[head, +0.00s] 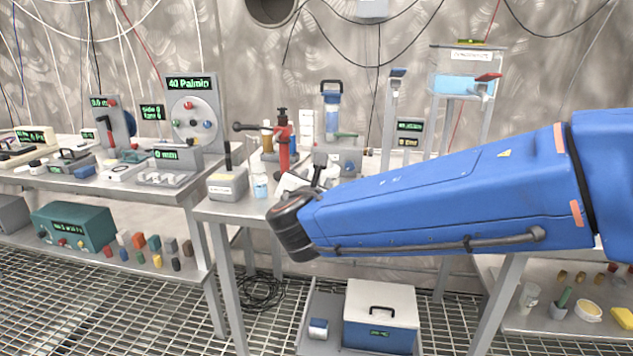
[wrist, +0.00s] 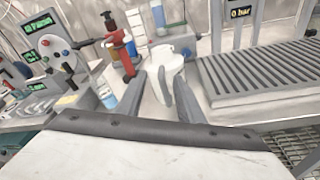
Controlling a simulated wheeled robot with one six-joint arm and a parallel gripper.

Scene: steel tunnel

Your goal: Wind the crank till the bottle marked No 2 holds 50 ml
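My gripper (wrist: 169,76) is open in the wrist view, its two grey fingers apart. A white jug-like object (wrist: 171,62) shows between and beyond them; I cannot tell whether they touch it. In the head view my gripper (head: 319,166) is partly hidden behind my blue arm. A red upright device with a black lever (head: 284,143) stands on the middle table, and shows left of the fingers in the wrist view (wrist: 121,55). I cannot tell whether this lever is the crank. A clear vessel with blue liquid (head: 260,185) stands before it. No mark No 2 is readable.
A panel reading 40 P/min (head: 191,88) stands on the left bench. A water tank (head: 465,85) stands at the back right. A ribbed grey platform (wrist: 255,72) lies right of the fingers. A white-lidded blue box (head: 381,316) sits below the table.

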